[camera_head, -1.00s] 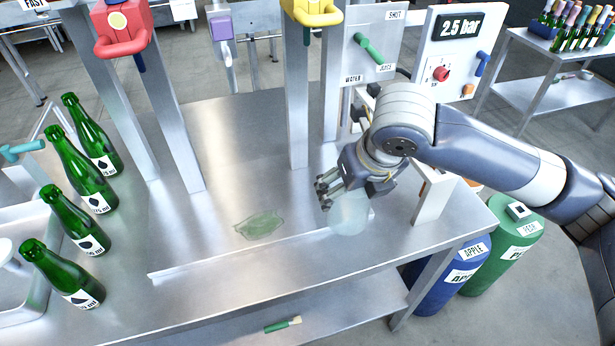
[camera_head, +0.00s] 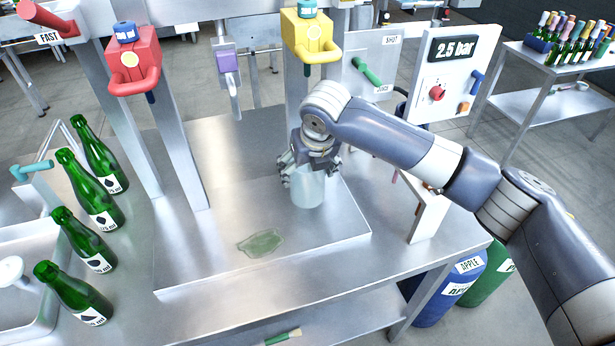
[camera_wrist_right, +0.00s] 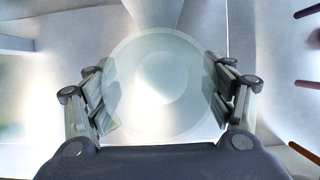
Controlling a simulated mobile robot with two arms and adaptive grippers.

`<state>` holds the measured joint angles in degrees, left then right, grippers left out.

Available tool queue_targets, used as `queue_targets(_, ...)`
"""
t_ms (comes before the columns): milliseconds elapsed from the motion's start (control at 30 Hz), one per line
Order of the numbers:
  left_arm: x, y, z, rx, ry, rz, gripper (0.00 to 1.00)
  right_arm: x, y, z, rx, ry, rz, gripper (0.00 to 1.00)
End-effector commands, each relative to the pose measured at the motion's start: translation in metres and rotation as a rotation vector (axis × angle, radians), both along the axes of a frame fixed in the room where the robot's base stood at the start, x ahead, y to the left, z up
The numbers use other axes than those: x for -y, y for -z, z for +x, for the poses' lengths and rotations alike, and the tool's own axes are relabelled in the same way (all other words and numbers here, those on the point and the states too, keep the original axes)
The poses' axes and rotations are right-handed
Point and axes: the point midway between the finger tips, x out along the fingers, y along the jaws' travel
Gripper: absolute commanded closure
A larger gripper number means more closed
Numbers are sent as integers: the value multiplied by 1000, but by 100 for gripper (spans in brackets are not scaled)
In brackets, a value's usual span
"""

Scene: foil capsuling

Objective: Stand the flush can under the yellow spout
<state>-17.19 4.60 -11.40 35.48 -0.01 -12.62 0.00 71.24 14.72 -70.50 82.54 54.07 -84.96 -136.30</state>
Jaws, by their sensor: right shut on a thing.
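The flush can (camera_head: 308,190) is a pale, translucent, round vessel. My right gripper (camera_head: 298,172) is shut on its upper part, and the can looks upright. In the right wrist view the can (camera_wrist_right: 163,85) sits between both fingers of the gripper (camera_wrist_right: 165,98), seen from above into its round opening. The yellow spout (camera_head: 310,38) is on a post at the top centre, above and behind the can. I cannot tell whether the can's base touches the steel tray (camera_head: 190,275). My left gripper is not in view.
A green puddle (camera_head: 261,243) lies on the tray, left of the can. A red spout (camera_head: 134,62) and a purple spout (camera_head: 229,65) hang to the left. Several green bottles (camera_head: 85,245) stand at left. A white panel (camera_head: 430,210) stands right of the tray.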

Motion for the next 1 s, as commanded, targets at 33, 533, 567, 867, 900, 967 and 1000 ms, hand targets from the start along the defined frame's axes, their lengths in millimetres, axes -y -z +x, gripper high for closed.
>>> queue_targets(33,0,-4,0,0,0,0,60,0,4,-1,-4,0,-1,52)
queue_targets(533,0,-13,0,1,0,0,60,0,34,-1,-1,-1,0,52)
queue_targets(567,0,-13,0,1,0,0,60,0,34,-1,-1,-1,0,52)
queue_targets(867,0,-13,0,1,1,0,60,0,34,-1,-2,-1,0,4)
queue_targets(900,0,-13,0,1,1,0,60,0,34,-1,-2,-1,0,4)
queue_targets(967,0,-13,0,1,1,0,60,0,34,-1,-2,-1,0,4)
queue_targets(1000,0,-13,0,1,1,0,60,0,34,-1,-2,-1,0,4)
